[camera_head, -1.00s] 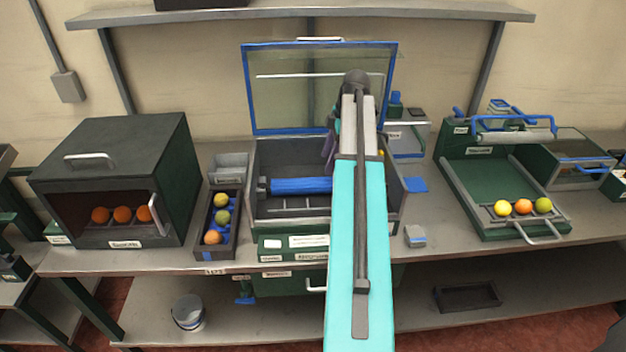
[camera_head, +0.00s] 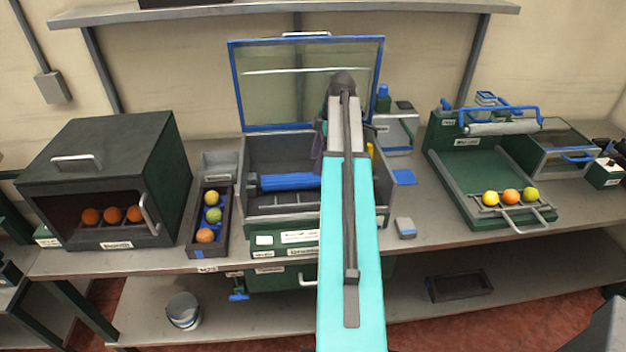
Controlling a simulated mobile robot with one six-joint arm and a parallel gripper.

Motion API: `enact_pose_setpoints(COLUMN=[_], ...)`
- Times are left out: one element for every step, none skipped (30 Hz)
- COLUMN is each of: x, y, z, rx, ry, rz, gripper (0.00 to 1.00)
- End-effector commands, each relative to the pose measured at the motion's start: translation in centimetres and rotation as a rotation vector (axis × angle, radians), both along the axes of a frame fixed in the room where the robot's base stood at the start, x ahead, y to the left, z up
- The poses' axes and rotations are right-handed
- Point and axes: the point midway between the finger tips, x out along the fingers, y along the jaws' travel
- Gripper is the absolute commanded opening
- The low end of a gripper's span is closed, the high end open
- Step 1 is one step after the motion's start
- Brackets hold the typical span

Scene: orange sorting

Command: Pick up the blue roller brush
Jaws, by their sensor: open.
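The blue roller brush (camera_head: 290,181) lies lengthwise across the open green and grey box (camera_head: 246,205) in the middle of the bench, above a divided tray. Its right end runs behind my turquoise arm and is hidden. My arm reaches up over the box, with its dark wrist near the raised lid. My gripper (camera_head: 319,142) is mostly hidden behind the arm; a dark part of it shows at the arm's left edge, above the roller's right end. It is open, and I see nothing held.
The box's blue-framed glass lid (camera_head: 237,80) stands raised behind. A dark cabinet (camera_head: 85,165) with oranges and a narrow fruit tray (camera_head: 193,240) are on the left. A green tray station (camera_head: 470,175) with fruit is on the right.

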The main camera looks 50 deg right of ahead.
Motion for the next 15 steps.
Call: enact_pose_setpoints(x=[0.0, 0.0, 0.0, 0.0, 0.0, 0.0, 0.0, 0.0, 0.0, 0.0, 0.0, 0.1, 0.1, 0.1, 0.1], y=[0.0, 0.0, 0.0, 0.0, 0.0, 0.1, 0.1, 0.1, 0.1, 0.2, 0.2, 0.2, 0.3, 0.3, 0.4], z=[0.0, 0.0, 0.0, 0.0, 0.0, 0.0, -0.1, -0.1, -0.2, -0.4, -0.5, -0.7, -0.9, -1.2, -1.5], rx=[0.000, 0.000, 0.000, 0.000, 0.000, 0.000, 0.000, 0.000, 0.000, 0.000, 0.000, 0.000, 0.000, 0.001, 0.001], ry=[0.000, 0.000, 0.000, 0.000, 0.000, 0.000, 0.000, 0.001, 0.001, 0.001, 0.001, 0.001, 0.001, 0.001, 0.001], rz=[0.000, 0.000, 0.001, 0.001, 0.001, 0.001, 0.001, 0.001, 0.001, 0.001, 0.001, 0.001, 0.001, 0.001, 0.001], gripper=[0.61, 0.61, 0.61, 0.61, 0.61, 0.61, 0.61, 0.61, 0.61, 0.61, 0.61, 0.61, 0.61, 0.61, 0.61])
